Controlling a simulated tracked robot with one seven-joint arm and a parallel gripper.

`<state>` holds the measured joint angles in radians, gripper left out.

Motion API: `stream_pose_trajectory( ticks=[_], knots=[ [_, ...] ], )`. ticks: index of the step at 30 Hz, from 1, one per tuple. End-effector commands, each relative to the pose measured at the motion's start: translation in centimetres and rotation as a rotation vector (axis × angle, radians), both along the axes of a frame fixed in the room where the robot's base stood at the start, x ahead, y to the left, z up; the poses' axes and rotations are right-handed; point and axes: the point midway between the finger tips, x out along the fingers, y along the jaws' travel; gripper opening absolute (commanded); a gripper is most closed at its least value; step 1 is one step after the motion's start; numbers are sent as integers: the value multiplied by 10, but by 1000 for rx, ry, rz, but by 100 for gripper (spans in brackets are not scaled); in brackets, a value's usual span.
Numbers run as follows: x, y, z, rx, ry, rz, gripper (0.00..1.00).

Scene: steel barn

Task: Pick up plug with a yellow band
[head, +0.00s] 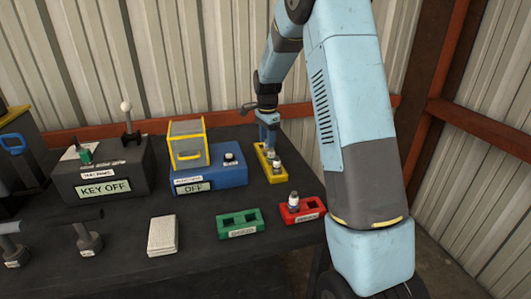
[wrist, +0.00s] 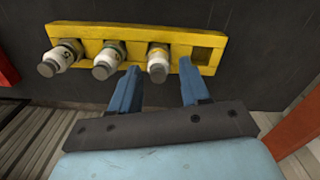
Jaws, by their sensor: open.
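A yellow rack (wrist: 135,33) holds three pale plugs with grey ends in a row; its slot at the right end is empty. The right plug (wrist: 158,64) shows a yellowish band. The middle plug (wrist: 108,62) and left plug (wrist: 62,56) have darker, greenish-looking bands, hard to tell apart. My gripper (wrist: 159,68) is open, its two blue fingers pointing at the rack, with the right plug in the gap between the fingertips. In the head view my gripper (head: 268,128) is over the far end of the yellow rack (head: 262,158) and partly hides its plugs.
A red rack (head: 304,212) with one plug (head: 293,200) and an empty green rack (head: 240,232) stand nearer on the dark table. A blue box (head: 208,175) with a yellow-framed cover is left of the yellow rack. A dark "KEY OFF" box (head: 103,173) stands farther left.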

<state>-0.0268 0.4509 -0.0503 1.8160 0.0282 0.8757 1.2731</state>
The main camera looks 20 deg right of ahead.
Motion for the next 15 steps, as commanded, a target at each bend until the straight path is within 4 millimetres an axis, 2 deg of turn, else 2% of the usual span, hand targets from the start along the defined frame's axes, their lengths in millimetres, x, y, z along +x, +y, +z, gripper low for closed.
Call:
stream_pose_trajectory(
  ticks=[6, 15],
  knots=[
    [-2, 2, -27, 0, 2, 1, 46],
    [-1, 2, -31, 0, -1, 1, 46]
  ],
)
